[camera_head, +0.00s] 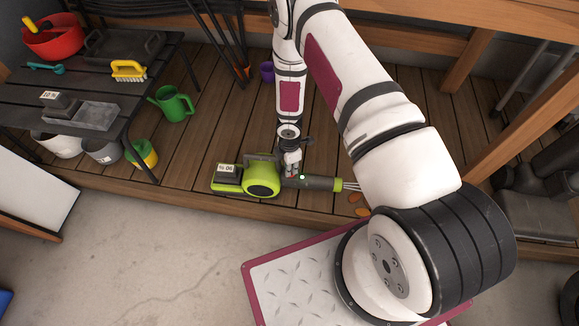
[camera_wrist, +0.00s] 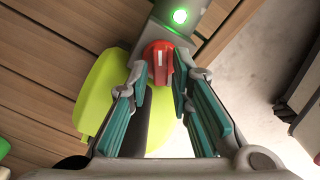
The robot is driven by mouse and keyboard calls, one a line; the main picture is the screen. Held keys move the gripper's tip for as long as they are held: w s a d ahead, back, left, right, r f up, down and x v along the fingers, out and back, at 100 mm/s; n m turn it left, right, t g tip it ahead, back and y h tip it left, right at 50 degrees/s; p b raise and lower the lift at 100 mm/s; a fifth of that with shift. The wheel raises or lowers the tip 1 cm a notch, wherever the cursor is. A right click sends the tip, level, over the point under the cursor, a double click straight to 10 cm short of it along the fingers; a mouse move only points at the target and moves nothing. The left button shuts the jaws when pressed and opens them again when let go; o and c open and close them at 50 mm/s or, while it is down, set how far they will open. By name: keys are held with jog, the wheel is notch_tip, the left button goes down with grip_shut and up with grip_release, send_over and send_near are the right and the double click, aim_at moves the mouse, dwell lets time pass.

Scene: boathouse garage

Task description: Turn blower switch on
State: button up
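The blower lies on the wooden deck in the head view, with a lime-green body (camera_head: 262,180), a dark battery block at its left end and a dark tube (camera_head: 320,183) to the right. Its red switch (camera_wrist: 158,62) is a round knob with a white mark, seen in the wrist view. A green light (camera_wrist: 180,16) glows on the grey housing beside the switch. My gripper (camera_wrist: 160,78) has its teal-padded fingers apart, one on each side of the red switch. I cannot tell whether they touch it. In the head view my gripper (camera_head: 291,168) reaches down over the blower and mostly hides the switch.
A dark slatted table (camera_head: 60,90) at the left holds a red bowl (camera_head: 52,38), a yellow brush (camera_head: 129,69) and trays. A green watering can (camera_head: 173,104) and pots stand near it. Open deck lies behind the blower; the deck's front edge is close before it.

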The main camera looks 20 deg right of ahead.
notch_tip(320, 180, up, 12)
jog(key=shift+f, duration=0.25)
dwell(0.6)
jog(key=s+d+r+m+h, duration=0.1)
jog(key=d+r+m, duration=0.2)
jog(key=r, duration=0.7)
jog(key=s+d+r+m+h, duration=0.2)
jog(key=r+m, duration=0.1)
jog(key=r, duration=0.8)
jog(key=s+d+r+m+h, duration=0.1)
jog(key=d+r+m, duration=0.2)
jog(key=r, duration=0.7)
jog(key=s+a+r+m, duration=0.2)
jog(key=s+r+m, duration=0.3)
jog(key=s+r, duration=0.7)
jog(key=s+a+r+m+y, duration=0.1)
jog(key=s+a+m+y, duration=0.15)
jog(key=s, duration=0.55)
jog(key=s+a+r+m+y, duration=0.1)
jog(key=s+a+m+y, duration=0.15)
jog(key=s, duration=0.65)
notch_tip(320, 180, up, 29)
jog(key=t+h+p, duration=0.1)
jog(key=t+p, duration=0.3)
jog(key=p, duration=2.3)
jog(key=shift+a+r, duration=0.15)
